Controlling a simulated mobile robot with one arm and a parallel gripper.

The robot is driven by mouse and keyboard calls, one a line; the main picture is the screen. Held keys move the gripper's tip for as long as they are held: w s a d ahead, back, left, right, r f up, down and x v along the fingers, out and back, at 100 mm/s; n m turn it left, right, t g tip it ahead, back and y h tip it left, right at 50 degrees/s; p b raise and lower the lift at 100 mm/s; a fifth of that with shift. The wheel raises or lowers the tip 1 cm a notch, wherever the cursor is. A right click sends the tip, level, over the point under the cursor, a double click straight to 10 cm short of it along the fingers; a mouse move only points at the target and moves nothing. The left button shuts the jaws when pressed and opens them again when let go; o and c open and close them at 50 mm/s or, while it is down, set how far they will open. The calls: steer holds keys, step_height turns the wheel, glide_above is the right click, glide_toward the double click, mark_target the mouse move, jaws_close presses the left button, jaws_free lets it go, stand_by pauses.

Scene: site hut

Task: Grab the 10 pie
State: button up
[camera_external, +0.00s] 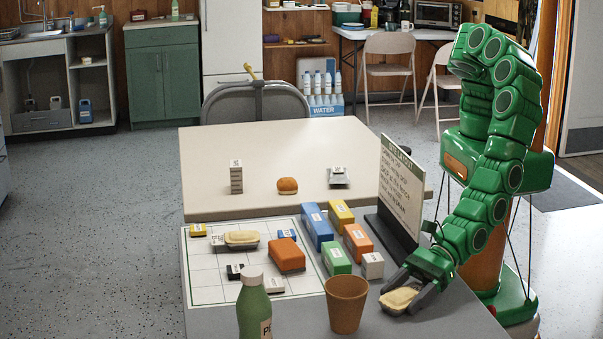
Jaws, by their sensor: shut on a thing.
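My gripper (405,292) is at the front right of the grey table. It is shut on a pale-topped pie (399,298) in a grey dish, with a finger on either side. The pie is at or just above the tabletop; I cannot tell whether it touches. No number can be read on it. A second, similar pie (242,238) sits on the white grid sheet at the left, apart from my gripper.
A brown cup (346,303) stands just left of my gripper, and a green bottle (254,310) further left. Coloured blocks (336,256) and a white block (372,265) lie behind. A sign board (398,185) stands upright beside my arm. A beige table (300,150) adjoins behind.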

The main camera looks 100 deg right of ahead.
mark_target(406, 291)
steer(key=shift+r, duration=0.1)
steer(key=shift+r, duration=4.9)
